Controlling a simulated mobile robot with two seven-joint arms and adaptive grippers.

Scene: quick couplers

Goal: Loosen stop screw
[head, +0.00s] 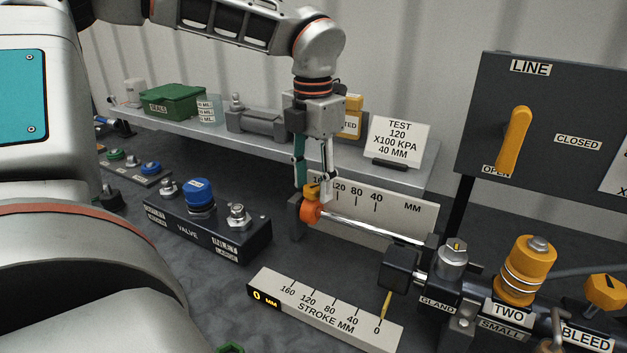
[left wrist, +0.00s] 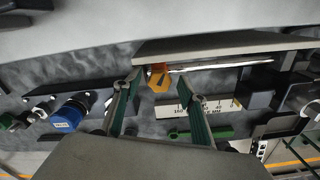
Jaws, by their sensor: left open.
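The stop screw, with a yellow head (head: 311,189), sits on an orange stop collar (head: 310,211) around the shiny rod (head: 365,230). My left gripper (head: 314,186) points down over it, its two fingers apart at either side of the yellow head. In the left wrist view, the yellow head (left wrist: 160,83) shows between the two green-padded fingertips (left wrist: 162,80). I cannot tell whether a finger touches it. My right gripper is not in view.
A stroke scale (head: 330,305) reading 0 mm lies in front of the rod. A valve block (head: 190,235) stands at left. A shelf (head: 260,142) with a green box (head: 172,101) and a test card (head: 397,138) runs behind. A dark line panel (head: 555,110) stands at right.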

